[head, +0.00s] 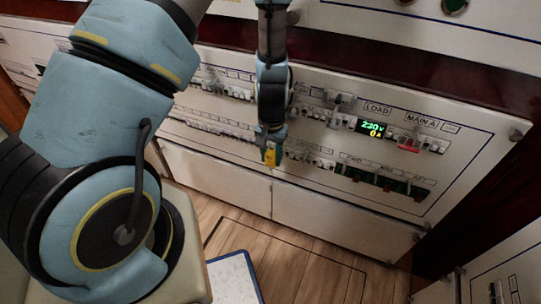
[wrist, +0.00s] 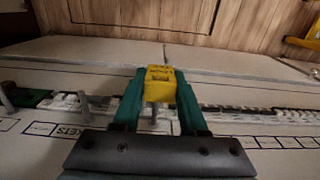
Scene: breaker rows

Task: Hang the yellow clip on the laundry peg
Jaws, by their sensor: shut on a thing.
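The yellow clip (wrist: 160,82) is held between the two green fingers of my gripper (wrist: 158,78). In the head view, the clip (head: 269,158) shows at the tip of my gripper (head: 270,148), in front of the lower breaker row. In the wrist view, a grey peg (wrist: 154,113) shows between the fingers, just below the clip in the picture. I cannot tell whether clip and peg touch. Another grey peg (wrist: 84,106) stands to the left. No label reading laundry is legible, so I cannot tell which peg is the laundry one.
The white breaker panel (head: 460,150) carries rows of switches and a lit display (head: 372,129). Lower right are dark slots (head: 405,188) with small labels above. White cupboard doors (head: 330,220) lie below the panel. A blue-edged board (head: 232,280) is on the wooden floor.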

